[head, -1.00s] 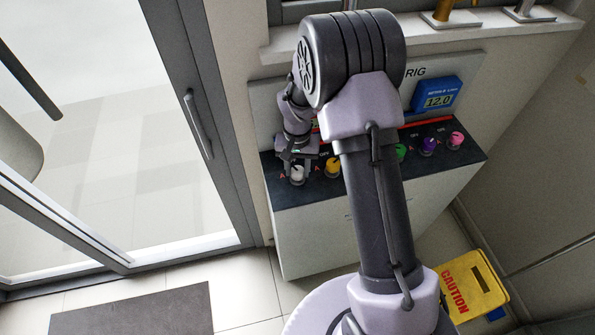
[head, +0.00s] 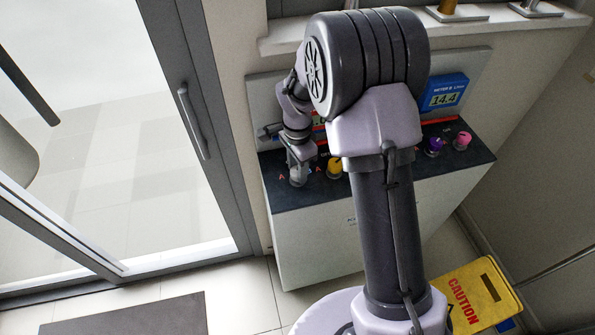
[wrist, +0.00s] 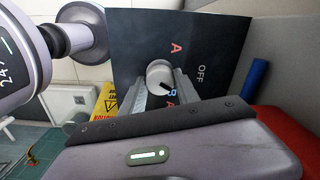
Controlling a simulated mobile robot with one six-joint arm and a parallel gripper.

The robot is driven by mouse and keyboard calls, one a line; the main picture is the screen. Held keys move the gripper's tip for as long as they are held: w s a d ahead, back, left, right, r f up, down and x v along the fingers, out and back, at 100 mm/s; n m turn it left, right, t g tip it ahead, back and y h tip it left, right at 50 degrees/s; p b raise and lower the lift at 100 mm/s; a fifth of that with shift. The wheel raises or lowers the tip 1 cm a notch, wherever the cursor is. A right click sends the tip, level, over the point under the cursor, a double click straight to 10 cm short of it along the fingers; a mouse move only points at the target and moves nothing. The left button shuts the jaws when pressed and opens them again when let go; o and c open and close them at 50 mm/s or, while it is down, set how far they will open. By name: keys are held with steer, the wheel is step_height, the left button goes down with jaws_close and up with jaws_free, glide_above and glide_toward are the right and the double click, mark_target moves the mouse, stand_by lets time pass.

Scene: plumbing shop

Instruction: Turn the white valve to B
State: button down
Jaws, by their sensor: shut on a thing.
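The white valve (wrist: 159,75) is a round knob on the dark top of the rig, seen in the wrist view. My gripper (wrist: 162,86) is shut on it, one finger on each side. A dark mark on the knob lies on the side towards the blue letter B (wrist: 172,93), which is partly covered. The red letter A (wrist: 176,47) and the word OFF (wrist: 201,72) are printed nearby. In the head view my gripper (head: 298,178) covers most of the valve at the left end of the panel. The blue meter B (head: 444,92) appears to read 14.4.
A yellow valve (head: 335,168) sits just right of my gripper. Purple (head: 435,147) and pink (head: 462,140) valves stand farther right. A yellow caution sign (head: 470,298) is on the floor at right. A glass door (head: 110,130) is at left.

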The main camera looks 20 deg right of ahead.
steer(key=m+b, duration=0.2)
steer(key=m, duration=0.3)
steer(key=shift+m+b, duration=0.35)
steer(key=shift+m, duration=0.35)
steer(key=c, duration=0.9)
jaws_free()
steer(key=shift+r, duration=0.15)
step_height(320, 180, up, 17)
steer(key=p, duration=0.5)
steer(key=shift+r, duration=0.1)
